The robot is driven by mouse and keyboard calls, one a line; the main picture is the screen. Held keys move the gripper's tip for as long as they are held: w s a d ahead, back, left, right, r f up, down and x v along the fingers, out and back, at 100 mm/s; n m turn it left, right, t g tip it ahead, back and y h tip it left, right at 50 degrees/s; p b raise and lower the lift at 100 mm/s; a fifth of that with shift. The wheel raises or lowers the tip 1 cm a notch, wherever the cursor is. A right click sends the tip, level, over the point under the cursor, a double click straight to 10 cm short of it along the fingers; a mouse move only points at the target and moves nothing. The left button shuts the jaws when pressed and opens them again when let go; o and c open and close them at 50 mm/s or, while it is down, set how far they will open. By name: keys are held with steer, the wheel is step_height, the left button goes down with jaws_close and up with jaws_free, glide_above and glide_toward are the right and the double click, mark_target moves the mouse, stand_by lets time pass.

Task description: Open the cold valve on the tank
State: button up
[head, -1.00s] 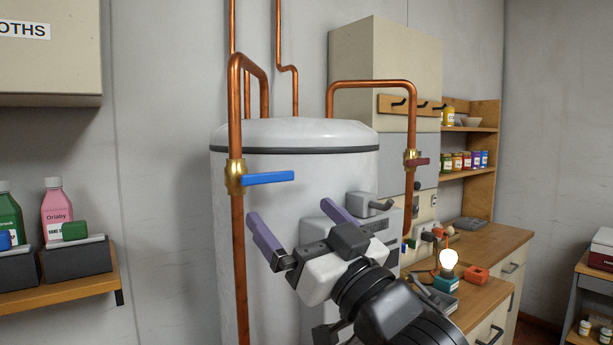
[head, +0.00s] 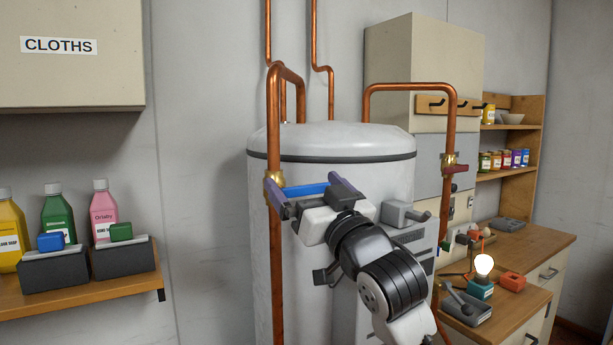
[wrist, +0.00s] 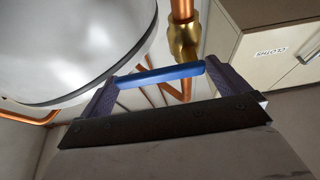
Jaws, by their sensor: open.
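The cold valve's blue lever (head: 306,189) points right, roughly level, from the brass valve body (head: 275,182) on the left copper pipe. The white tank (head: 262,225) stands behind it. My gripper (head: 306,192) is at the lever, with its purple fingers spread wide, one near each end of the lever. In the wrist view the lever (wrist: 161,75) spans the gap between the fingers of my gripper (wrist: 157,85), and the brass body (wrist: 184,42) is just beyond the right finger. I cannot tell whether the fingers touch the lever.
A red-handled valve (head: 453,169) is on the right copper pipe. A wooden shelf with bottles (head: 103,212) and dark bins (head: 122,260) is at left. A counter (head: 540,245) with a lit bulb (head: 484,265) is at right. A cabinet (head: 100,80) hangs upper left.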

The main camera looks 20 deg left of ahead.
steer(key=shift+w+a+r, duration=0.15)
steer(key=shift+w+a, duration=0.05)
steer(key=shift+a, duration=0.1)
steer(key=shift+c, duration=0.4)
steer(key=c, duration=1.1)
steer(key=shift+s+r+n+g+y+b, duration=0.15)
steer(key=shift+n+g+y+b, duration=0.3)
steer(key=shift+n, duration=0.75)
steer(key=o, duration=1.2)
